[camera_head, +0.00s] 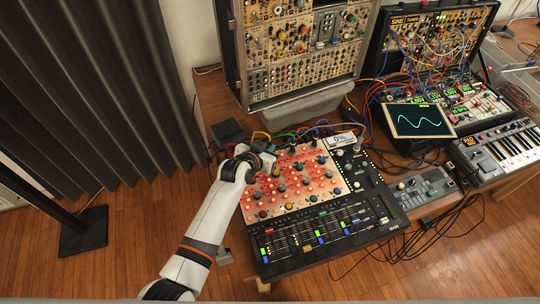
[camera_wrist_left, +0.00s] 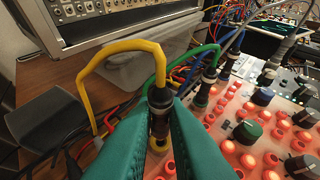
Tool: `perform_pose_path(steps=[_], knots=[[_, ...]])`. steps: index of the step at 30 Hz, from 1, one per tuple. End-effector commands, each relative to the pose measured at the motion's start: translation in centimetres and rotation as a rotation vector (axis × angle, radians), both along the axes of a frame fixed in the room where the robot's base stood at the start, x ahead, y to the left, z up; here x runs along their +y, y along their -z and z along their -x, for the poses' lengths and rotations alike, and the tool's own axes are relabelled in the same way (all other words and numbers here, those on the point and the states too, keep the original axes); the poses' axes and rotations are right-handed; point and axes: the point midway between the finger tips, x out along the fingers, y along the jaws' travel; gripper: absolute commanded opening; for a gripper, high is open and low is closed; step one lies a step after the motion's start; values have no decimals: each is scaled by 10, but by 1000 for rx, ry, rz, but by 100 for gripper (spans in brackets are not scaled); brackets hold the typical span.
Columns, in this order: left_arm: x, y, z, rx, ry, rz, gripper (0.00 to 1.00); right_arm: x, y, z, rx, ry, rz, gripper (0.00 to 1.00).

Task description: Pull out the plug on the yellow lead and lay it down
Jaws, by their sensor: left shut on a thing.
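The yellow lead (camera_wrist_left: 120,46) arches up and over to a black plug (camera_wrist_left: 160,98) at the back left of the mixer (camera_wrist_left: 245,135). My left gripper (camera_wrist_left: 160,112) is shut on this plug, its teal fingers on either side. The plug stands roughly upright; the fingers partly hide its lower end, and I cannot tell whether it is still seated in its socket. In the head view the yellow lead (camera_head: 261,134) shows just behind my left gripper (camera_head: 266,160), at the mixer's (camera_head: 335,262) back left corner. My right gripper is not in view.
A green lead's plug (camera_wrist_left: 205,82) and a blue lead's plug (camera_wrist_left: 232,55) stand close to the right. Red lit buttons and knobs cover the panel. A modular synth case (camera_head: 300,50) rises behind. A dark box (camera_head: 228,131) lies on the wooden table to the left.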

Motion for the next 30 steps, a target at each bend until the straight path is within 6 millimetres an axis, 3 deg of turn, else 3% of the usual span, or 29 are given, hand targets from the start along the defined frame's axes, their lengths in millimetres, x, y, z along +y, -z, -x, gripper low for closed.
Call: perform_pose_path(steps=[16, 30], knots=[[0, -17, 0, 0, 0, -1, 0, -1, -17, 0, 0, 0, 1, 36], [4, -25, 2, -4, -9, 3, 0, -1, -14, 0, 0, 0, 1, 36]])
